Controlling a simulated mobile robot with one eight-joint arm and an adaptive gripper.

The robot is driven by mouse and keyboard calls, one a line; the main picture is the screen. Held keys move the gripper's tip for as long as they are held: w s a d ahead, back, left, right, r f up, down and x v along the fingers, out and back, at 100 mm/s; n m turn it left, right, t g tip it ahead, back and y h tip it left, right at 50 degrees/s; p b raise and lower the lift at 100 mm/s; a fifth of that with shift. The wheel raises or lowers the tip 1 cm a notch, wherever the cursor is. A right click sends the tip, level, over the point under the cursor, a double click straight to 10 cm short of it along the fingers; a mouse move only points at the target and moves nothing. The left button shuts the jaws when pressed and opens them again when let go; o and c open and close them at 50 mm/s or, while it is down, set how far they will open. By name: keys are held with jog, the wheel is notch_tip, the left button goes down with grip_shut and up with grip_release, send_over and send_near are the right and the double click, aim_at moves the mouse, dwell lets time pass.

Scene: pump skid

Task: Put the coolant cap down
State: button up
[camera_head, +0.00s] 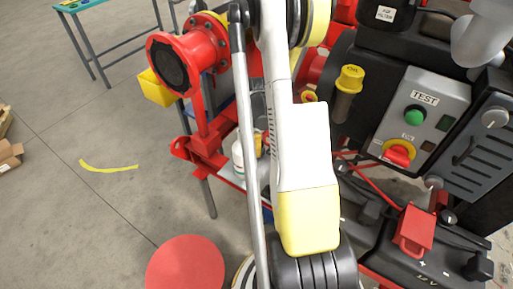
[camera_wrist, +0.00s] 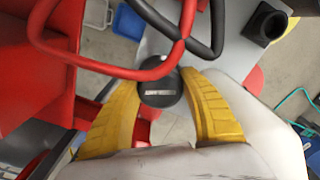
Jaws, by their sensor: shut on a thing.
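In the wrist view, a round black cap (camera_wrist: 161,92) with a small pale label sits between the two yellow fingers of my gripper (camera_wrist: 165,86). The fingers close on it from both sides. The label is too blurred to read; I take this for the coolant cap. A grey flat surface (camera_wrist: 228,52) shows beyond and below the cap; I cannot tell whether the cap touches it. In the head view my arm covers the middle of the picture and hides my gripper and the cap.
A red hose (camera_wrist: 105,66) and a black hose (camera_wrist: 160,25) cross just beyond the cap. In the head view, a yellow-capped filler (camera_head: 349,80), TEST panel (camera_head: 424,110) and red flanged pipe (camera_head: 196,58) flank my arm.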

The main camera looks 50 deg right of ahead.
jog(key=shift+r, duration=0.1)
jog(key=o, duration=1.3)
notch_tip(320, 180, up, 12)
jog(key=p, duration=0.4)
jog(key=shift+p, duration=0.4)
